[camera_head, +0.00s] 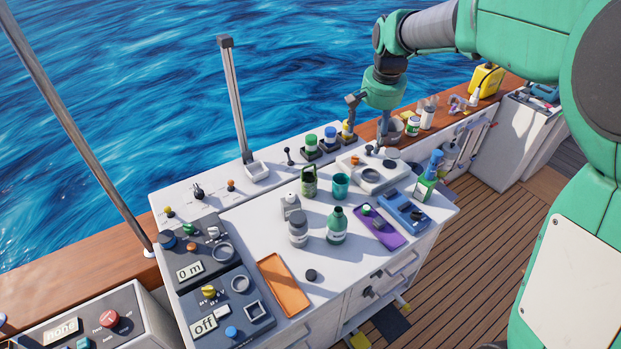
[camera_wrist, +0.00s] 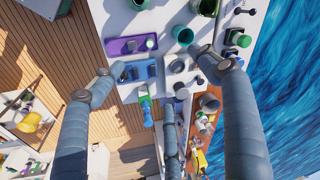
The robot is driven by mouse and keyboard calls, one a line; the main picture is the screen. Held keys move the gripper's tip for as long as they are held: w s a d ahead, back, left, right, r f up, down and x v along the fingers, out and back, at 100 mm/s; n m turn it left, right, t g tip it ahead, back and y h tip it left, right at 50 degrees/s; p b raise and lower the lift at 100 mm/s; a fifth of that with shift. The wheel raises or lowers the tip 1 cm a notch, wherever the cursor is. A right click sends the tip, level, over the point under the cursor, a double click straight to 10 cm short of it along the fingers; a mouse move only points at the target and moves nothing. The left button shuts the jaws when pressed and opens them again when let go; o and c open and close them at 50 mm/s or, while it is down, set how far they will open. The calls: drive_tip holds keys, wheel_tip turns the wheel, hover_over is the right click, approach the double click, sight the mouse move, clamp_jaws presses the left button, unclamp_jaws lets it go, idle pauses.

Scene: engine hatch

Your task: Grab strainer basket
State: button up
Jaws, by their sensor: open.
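A dark green container with an arched handle (camera_head: 309,181), which looks like the strainer basket, stands upright on the white counter, left of a teal cup (camera_head: 341,186). In the wrist view a green container (camera_wrist: 205,6) at the top edge, partly cut off, appears to be the same one. The teal cup also shows there (camera_wrist: 183,35). My gripper (camera_head: 370,120) is above the back right of the counter, to the right of the green container and apart from it. In the wrist view its fingers (camera_wrist: 160,85) are spread wide, with nothing held between them.
Grey and green bottles (camera_head: 337,228) stand in front of the container. A purple tray (camera_head: 377,226) and a blue device (camera_head: 405,212) lie to the right. Knobs and levers line the back edge. An orange tray (camera_head: 284,285) lies at front left. Jars stand on the wooden rail.

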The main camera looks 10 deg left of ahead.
drive_tip(key=w+a+f+g+p, duration=0.1)
drive_tip(key=w+a+f+p, duration=0.1)
drive_tip(key=w+a+f, duration=0.8)
drive_tip(key=m+g+p, duration=0.1)
drive_tip(key=p, duration=0.1)
approach(308, 185)
drive_tip(key=w+r, duration=0.2)
drive_tip(key=w, duration=0.1)
drive_tip(key=shift+w+a+f+h, duration=0.1)
drive_tip(key=shift+a+f+h, duration=0.2)
drive_tip(key=shift+a+f, duration=0.2)
drive_tip(key=shift+f, duration=0.1)
drive_tip(key=shift+a+f, duration=0.1)
drive_tip(key=shift+f, duration=4.05)
drive_tip(key=shift+f, duration=0.1)
drive_tip(key=shift+f+p, duration=0.35)
drive_tip(key=shift+f, duration=2.15)
